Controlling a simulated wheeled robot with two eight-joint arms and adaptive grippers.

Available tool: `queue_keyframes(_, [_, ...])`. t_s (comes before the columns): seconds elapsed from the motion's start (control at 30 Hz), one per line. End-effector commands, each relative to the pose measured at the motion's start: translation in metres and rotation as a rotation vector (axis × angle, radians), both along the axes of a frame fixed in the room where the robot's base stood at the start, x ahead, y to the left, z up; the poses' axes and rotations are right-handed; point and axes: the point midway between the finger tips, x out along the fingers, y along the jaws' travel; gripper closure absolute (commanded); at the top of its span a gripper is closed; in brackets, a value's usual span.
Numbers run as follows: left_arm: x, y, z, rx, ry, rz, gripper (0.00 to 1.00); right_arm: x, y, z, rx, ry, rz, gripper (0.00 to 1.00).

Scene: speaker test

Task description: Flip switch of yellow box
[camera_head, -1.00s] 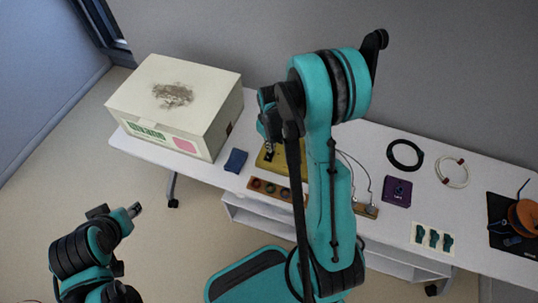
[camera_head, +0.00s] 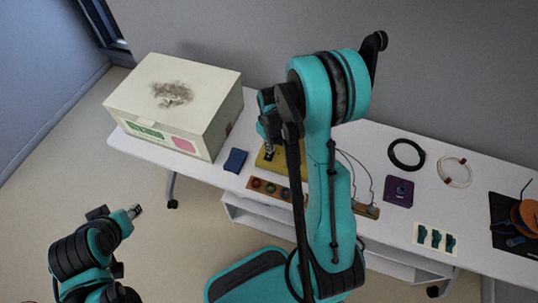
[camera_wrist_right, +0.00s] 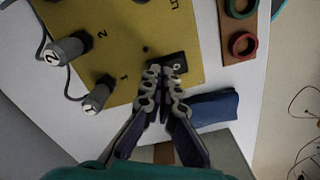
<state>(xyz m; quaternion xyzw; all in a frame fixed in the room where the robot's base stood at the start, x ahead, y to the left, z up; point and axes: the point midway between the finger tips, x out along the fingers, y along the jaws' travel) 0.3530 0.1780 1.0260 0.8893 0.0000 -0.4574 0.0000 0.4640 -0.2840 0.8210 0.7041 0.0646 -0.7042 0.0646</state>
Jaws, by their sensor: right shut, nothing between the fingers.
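The yellow box (camera_head: 266,165) lies on the white table, partly hidden by my right arm in the head view. In the right wrist view the yellow box (camera_wrist_right: 125,45) fills the upper left. A small black switch plate (camera_wrist_right: 179,60) with a pale mark sits near its edge. My right gripper (camera_wrist_right: 163,74) is shut and empty, its fingertips right at the switch plate and overlapping part of it; I cannot tell if they touch. In the head view the right gripper (camera_head: 269,154) points down over the box. My left gripper (camera_head: 134,211) is away from the table at lower left, too small to judge.
Two numbered grey plugs (camera_wrist_right: 68,50) with cables are at the box. A blue cloth-like block (camera_wrist_right: 214,108) lies close beside the gripper. A wooden strip with coloured rings (camera_head: 270,188) lies in front. A large carton (camera_head: 165,125) stands left; a purple box (camera_head: 399,192) lies right.

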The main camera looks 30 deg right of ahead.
Motion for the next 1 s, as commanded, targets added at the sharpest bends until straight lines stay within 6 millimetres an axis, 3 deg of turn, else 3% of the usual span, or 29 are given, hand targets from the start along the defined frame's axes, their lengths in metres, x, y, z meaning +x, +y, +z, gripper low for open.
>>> queue_keyframes(0.57, [0.000,0.000,-0.005,0.000,0.000,0.000,0.60,0.000,0.000,-0.005,0.000,0.000,0.000,1.00])
queue_keyframes(1.0, [0.000,0.000,0.020,0.000,0.000,0.000,0.60,0.000,0.000,0.030,0.000,0.000,0.000,1.00])
